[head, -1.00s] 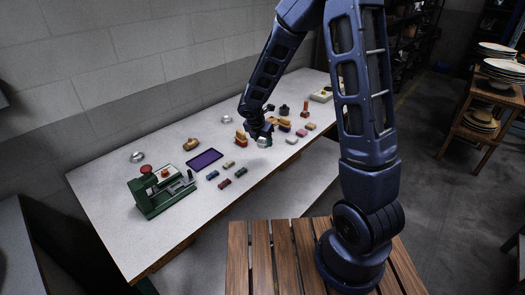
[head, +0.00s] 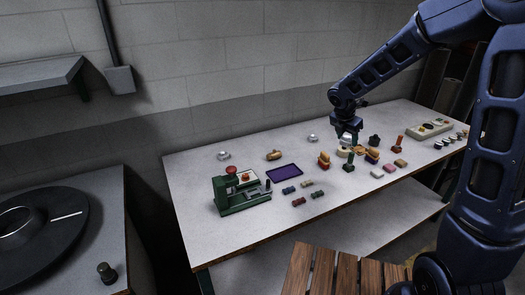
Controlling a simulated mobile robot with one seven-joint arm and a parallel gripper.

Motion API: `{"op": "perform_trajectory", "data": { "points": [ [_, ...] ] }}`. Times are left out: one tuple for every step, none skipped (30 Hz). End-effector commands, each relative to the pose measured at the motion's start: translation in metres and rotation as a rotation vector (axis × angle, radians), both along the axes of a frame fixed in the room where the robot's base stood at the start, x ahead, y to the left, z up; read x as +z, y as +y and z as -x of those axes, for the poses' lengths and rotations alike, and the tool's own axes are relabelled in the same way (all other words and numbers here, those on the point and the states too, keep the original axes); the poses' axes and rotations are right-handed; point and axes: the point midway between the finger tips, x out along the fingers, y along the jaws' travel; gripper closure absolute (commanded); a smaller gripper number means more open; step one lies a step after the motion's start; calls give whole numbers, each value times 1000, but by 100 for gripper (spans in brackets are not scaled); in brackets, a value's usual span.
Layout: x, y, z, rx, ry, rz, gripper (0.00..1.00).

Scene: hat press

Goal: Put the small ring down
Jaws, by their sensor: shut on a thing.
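My gripper (head: 347,134) is at the right part of the white table (head: 225,245), pointing down. It is shut on a small silvery ring (head: 345,139), which shows as a pale shiny spot between the fingers. The ring appears to be above the tabletop, among several small objects; a cream piece (head: 343,152) is just below it in the picture. Whether they touch I cannot tell. Two other silvery round things lie on the table, one at the back left (head: 224,156) and one at the back middle (head: 312,138).
A green press (head: 240,195) with a red knob stands at the left. A purple mat (head: 285,172) lies beside it, with several small blocks in front. Brushes and a dark pot (head: 374,140) crowd near my gripper. Bare tabletop lies along the front left.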

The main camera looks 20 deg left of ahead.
Motion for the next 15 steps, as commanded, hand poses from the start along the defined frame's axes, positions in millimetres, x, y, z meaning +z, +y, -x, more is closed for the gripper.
{"op": "perform_trajectory", "data": {
  "points": [
    [2,15,-9,15,-1,-1,75],
    [3,23,-15,25,-2,-1,75],
    [5,37,-23,38,-3,-1,75],
    [6,47,-29,50,-3,-1,75],
    [8,57,-35,60,-4,0,75],
    [9,72,-43,75,-4,0,75],
    [11,83,-48,85,-5,0,75],
    [12,93,-53,94,-5,1,75],
    [14,108,-60,109,-7,0,75],
    [14,119,-65,119,-6,1,75],
    [15,129,-70,129,-7,2,75],
    [16,144,-76,142,-8,1,75],
    [17,155,-80,152,-8,1,75],
    [17,165,-84,160,-7,2,75],
    [18,180,-89,173,-9,1,75]
  ]
}}
